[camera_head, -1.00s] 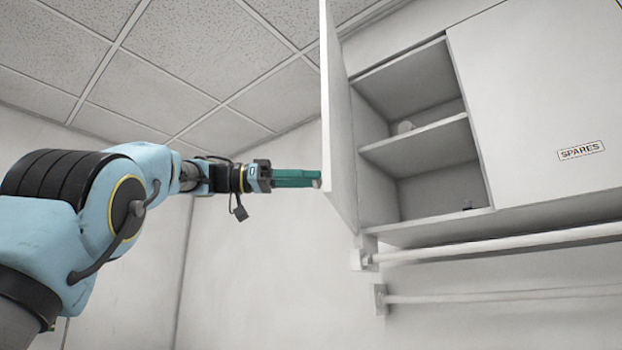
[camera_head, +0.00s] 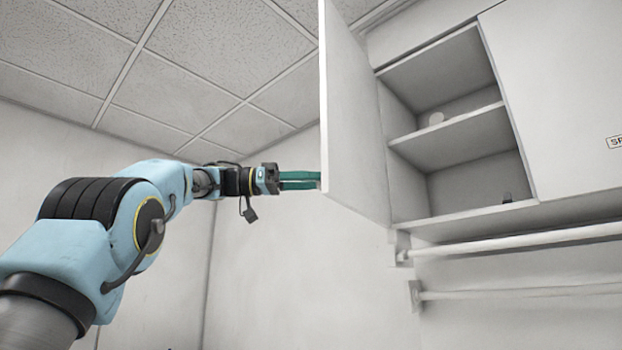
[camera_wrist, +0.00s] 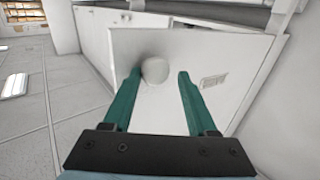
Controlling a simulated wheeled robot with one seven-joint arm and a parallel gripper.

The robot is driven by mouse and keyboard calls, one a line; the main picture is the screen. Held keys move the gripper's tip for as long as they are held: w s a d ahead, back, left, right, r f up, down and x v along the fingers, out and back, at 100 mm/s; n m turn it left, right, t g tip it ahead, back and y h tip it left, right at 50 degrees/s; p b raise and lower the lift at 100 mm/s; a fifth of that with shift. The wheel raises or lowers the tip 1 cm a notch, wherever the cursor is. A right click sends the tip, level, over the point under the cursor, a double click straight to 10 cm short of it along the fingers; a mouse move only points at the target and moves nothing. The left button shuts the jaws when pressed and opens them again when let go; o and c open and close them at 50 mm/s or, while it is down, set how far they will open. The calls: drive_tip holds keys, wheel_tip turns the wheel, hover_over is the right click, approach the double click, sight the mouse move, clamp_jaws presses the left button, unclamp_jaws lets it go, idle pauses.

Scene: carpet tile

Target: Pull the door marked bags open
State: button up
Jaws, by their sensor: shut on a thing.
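The white cabinet door (camera_head: 350,125) stands swung out from the left side of the open cabinet in the head view, its inner face showing. In the wrist view the door's outer face (camera_wrist: 180,115) carries a small label (camera_wrist: 213,80), too small to read, and a round pale knob (camera_wrist: 155,70). My gripper (camera_head: 317,180) reaches the door's free edge from the left, its green fingertips partly hidden behind the door. In the wrist view my gripper (camera_wrist: 160,78) has its fingers on either side of the knob, shut on it.
A closed door with a cut-off label (camera_head: 560,100) is to the right. Rails (camera_head: 510,241) run beneath. Free room lies left of the door.

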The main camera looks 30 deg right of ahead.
drive_tip(key=shift+o, duration=0.8)
drive_tip(key=shift+w+d+f, duration=0.2)
drive_tip(key=shift+d+f, duration=0.1)
drive_tip(key=shift+d, duration=0.05)
drive_tip(key=shift+o, duration=1.2)
drive_tip(key=shift+a, duration=0.1)
drive_tip(key=v, duration=1)
drive_tip(key=shift+w+a+b, duration=0.2)
drive_tip(key=shift+a+b, duration=0.1)
drive_tip(key=shift+b, duration=0.1)
drive_tip(key=shift+r, duration=0.1)
